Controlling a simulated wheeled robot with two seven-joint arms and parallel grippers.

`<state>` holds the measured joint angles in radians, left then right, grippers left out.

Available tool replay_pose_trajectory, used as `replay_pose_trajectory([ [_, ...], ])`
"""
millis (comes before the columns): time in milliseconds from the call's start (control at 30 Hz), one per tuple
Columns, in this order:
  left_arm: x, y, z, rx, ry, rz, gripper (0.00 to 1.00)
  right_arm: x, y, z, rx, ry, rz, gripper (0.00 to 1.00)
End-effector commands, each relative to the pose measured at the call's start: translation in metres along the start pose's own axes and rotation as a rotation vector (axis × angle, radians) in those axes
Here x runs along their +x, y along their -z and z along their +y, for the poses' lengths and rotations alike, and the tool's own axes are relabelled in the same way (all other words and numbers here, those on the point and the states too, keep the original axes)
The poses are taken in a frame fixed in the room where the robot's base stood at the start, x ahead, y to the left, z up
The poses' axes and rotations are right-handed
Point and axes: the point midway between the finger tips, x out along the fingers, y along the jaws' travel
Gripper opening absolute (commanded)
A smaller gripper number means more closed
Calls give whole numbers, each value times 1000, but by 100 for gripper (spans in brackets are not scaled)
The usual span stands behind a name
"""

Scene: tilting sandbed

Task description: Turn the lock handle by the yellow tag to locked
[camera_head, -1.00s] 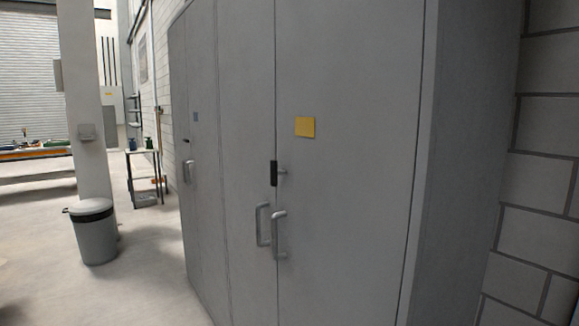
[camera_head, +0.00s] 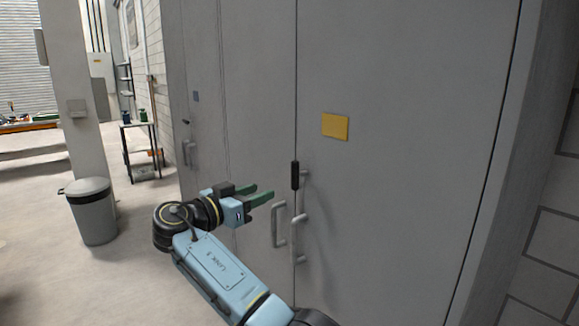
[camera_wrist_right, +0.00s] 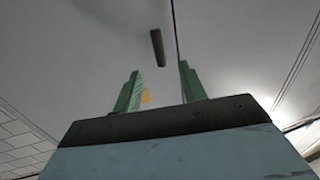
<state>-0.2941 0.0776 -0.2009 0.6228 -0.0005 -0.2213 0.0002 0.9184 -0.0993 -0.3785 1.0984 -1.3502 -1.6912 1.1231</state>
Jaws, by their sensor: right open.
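The yellow tag (camera_head: 335,126) is a flat square on the grey cabinet door (camera_head: 400,160). The lock handle (camera_head: 295,175) is a short black bar, upright, at the door's left edge, below and left of the tag. In the right wrist view the dark handle (camera_wrist_right: 157,47) lies beyond my fingertips, and a bit of the yellow tag (camera_wrist_right: 145,97) shows beside a finger. My right gripper (camera_head: 264,191) has green fingers, open and empty. It is left of the handle and slightly lower in the head view, apart from it. My left gripper is not in view.
Two grey pull handles, left (camera_head: 279,225) and right (camera_head: 299,238), stand below the lock handle, close to my right gripper. A blue tag (camera_head: 196,96) is on a farther door. A bin (camera_head: 93,212) stands by a pillar (camera_head: 72,110). The floor at left is open.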

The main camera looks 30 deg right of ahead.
Motion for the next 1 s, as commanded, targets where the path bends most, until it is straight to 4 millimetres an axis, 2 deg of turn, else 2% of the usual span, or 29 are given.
replay_pose_trajectory([
  [33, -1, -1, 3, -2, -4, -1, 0, 0, 8, 2, 23, -13, 7, 42],
  [167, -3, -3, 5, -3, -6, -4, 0, 11, 13, 4, 36, -23, 13, 42],
  [500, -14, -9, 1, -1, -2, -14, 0, 80, 14, 5, 32, -21, 12, 42],
  [700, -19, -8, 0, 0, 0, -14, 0, 114, 13, 6, 31, -20, 10, 42],
  [833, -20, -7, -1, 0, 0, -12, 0, 126, 13, 6, 31, -19, 11, 42],
  [1000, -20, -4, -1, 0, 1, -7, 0, 131, 12, 5, 32, -17, 10, 42],
])
